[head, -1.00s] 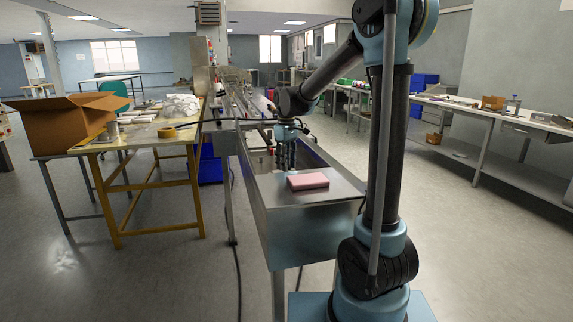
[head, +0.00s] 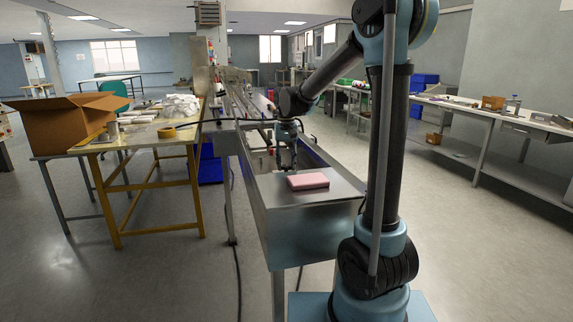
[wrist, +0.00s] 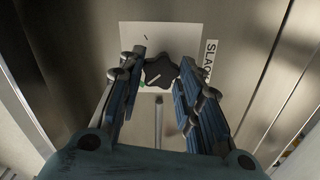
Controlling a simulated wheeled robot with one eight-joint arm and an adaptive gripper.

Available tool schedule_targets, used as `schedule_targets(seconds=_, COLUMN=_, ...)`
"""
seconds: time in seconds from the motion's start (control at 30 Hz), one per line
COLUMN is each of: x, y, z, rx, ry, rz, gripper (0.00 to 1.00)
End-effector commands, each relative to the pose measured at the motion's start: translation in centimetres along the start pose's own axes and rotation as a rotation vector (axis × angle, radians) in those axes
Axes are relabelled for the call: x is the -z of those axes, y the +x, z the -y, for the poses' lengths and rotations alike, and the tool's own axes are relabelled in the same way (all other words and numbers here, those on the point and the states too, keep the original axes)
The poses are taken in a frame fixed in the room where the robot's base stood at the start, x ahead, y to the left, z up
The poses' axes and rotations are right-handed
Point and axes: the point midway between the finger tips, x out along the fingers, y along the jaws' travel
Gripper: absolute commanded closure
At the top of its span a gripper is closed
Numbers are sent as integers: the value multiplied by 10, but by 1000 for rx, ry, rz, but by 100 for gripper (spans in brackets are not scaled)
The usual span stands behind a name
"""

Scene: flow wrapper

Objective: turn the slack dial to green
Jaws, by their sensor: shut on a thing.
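The slack dial (wrist: 160,72) is a black lobed knob on a pale square plate (wrist: 130,35) in the wrist view. A label (wrist: 210,55) beginning "SLA" stands to the right of the plate. A light line shows on the knob's face, slanting at its lower left. A small green patch (wrist: 142,84) shows at the knob's lower left, and a short dark mark above the knob. My gripper (wrist: 160,75) has its fingers on the knob's left and right sides, shut on it. In the head view my gripper (head: 287,160) is down at the machine, and the dial cannot be made out.
A pink block (head: 307,181) lies on the steel end (head: 340,190) of the long machine, just in front of my gripper. A yellow-legged table (head: 140,140) with a tape roll stands left. A metal rod (wrist: 158,120) shows below the dial.

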Motion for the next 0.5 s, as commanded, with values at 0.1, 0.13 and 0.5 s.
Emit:
schedule_targets(seconds=0.1, x=2, y=0, z=-1, rx=-1, ry=54, rz=-5, gripper=92)
schedule_targets(seconds=0.13, x=2, y=0, z=-1, rx=-1, ry=64, rz=-5, gripper=92)
schedule_targets(seconds=0.5, x=2, y=0, z=-1, rx=-1, ry=124, rz=-5, gripper=92)
